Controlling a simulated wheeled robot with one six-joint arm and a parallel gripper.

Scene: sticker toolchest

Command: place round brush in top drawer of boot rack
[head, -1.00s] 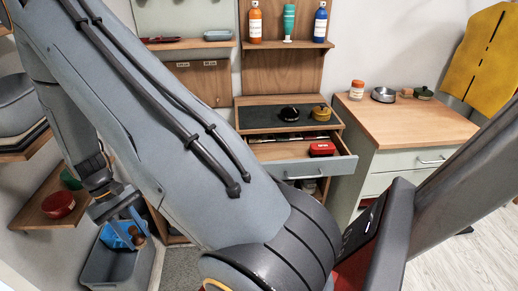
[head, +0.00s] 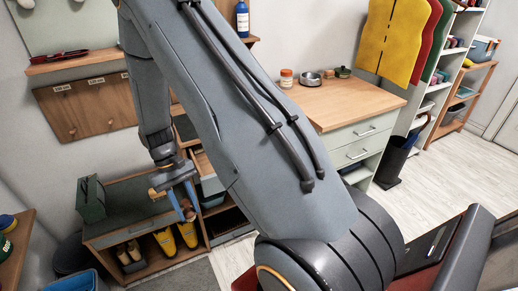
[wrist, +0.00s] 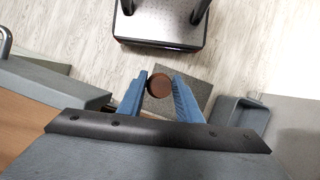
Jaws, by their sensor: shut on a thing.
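That drawer looks shut, though my arm hides part of the rack's right end. My gripper (head: 180,199) is in front of the rack's right part, pointing down. It is shut on the round brush (head: 187,211), of which a brown part shows between the blue fingers. In the wrist view the brush (wrist: 159,86) is a round brown end between the fingertips, above the floor. Its bristles cannot be made out.
A green box (head: 91,199) stands on the rack's left top, and yellow boots (head: 166,242) stand below. A wooden counter (head: 350,105) is at the back right. A blue bin (head: 75,284) is at lower left. The floor (head: 430,170) is open at right.

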